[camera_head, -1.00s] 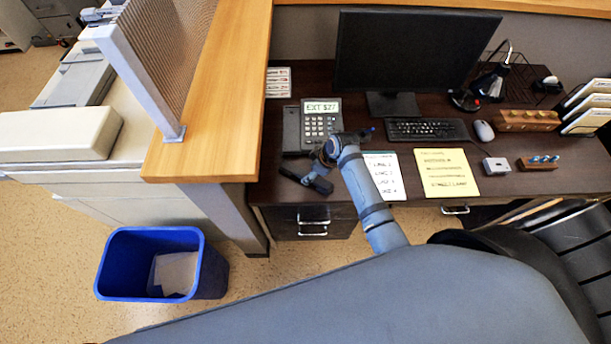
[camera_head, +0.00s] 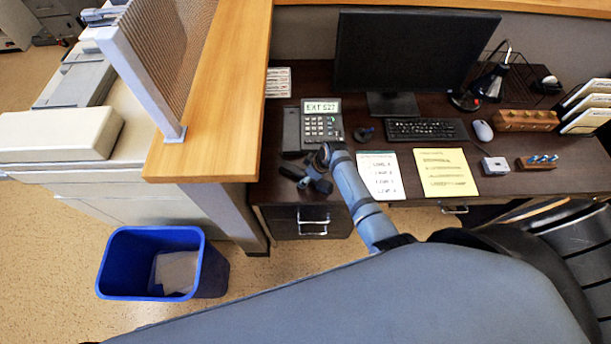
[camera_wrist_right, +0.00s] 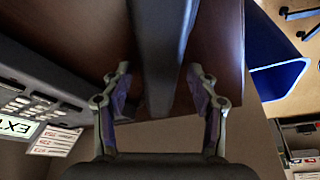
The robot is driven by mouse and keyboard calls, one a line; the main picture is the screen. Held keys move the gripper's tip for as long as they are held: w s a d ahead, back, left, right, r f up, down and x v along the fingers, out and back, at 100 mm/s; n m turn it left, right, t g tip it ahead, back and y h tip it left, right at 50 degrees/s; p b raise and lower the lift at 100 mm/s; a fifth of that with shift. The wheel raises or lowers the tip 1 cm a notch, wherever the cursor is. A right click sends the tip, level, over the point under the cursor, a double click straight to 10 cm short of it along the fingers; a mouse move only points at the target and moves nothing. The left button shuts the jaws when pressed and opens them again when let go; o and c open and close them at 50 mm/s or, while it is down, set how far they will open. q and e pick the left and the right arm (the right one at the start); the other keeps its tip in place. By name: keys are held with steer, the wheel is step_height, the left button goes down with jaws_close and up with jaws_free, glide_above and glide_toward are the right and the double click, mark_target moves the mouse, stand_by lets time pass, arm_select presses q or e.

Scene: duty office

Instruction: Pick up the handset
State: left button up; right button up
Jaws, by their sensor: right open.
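The dark handset (camera_head: 291,173) lies off its phone, on the desk in front of it. My right gripper (camera_head: 311,180) is over the handset and hides its middle in the head view. In the right wrist view the handset (camera_wrist_right: 160,60) is a long dark bar running between the two spread fingers of my right gripper (camera_wrist_right: 162,98). The gripper is open, with a finger on each side and visible gaps. The desk phone (camera_head: 320,122), with keys and an "EXT 527" display, stands just behind. My left gripper is not in view.
The dark desk (camera_head: 285,90) also holds a small dark round object (camera_head: 364,134), a white list (camera_head: 381,176), a yellow sheet (camera_head: 446,173), a keyboard (camera_head: 427,130) and a monitor (camera_head: 410,55). A wooden ledge (camera_head: 215,110) rises at left. A blue bin (camera_head: 125,273) stands on the floor.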

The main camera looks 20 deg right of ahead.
steer(key=shift+f, duration=0.15)
steer(key=shift+c, duration=0.3)
steer(key=shift+s, duration=0.1)
jaws_close()
steer(key=shift+r, duration=0.45)
steer(key=r, duration=0.3)
steer(key=shift+d+r, duration=0.1)
steer(key=shift+d, duration=0.15)
steer(key=s+r, duration=0.1)
steer(key=s+d+r, duration=0.1)
steer(key=r, duration=0.1)
steer(key=s+r, duration=0.1)
steer(key=shift+s+d+r, duration=0.2)
steer(key=shift+d, duration=0.2)
steer(key=s+d+r+b, duration=0.1)
steer(key=s+d+r, duration=0.3)
steer(key=s, duration=0.4)
steer(key=shift+s+d+r, duration=0.25)
steer(key=shift+d+r, duration=0.1)
steer(key=shift+r, duration=0.2)
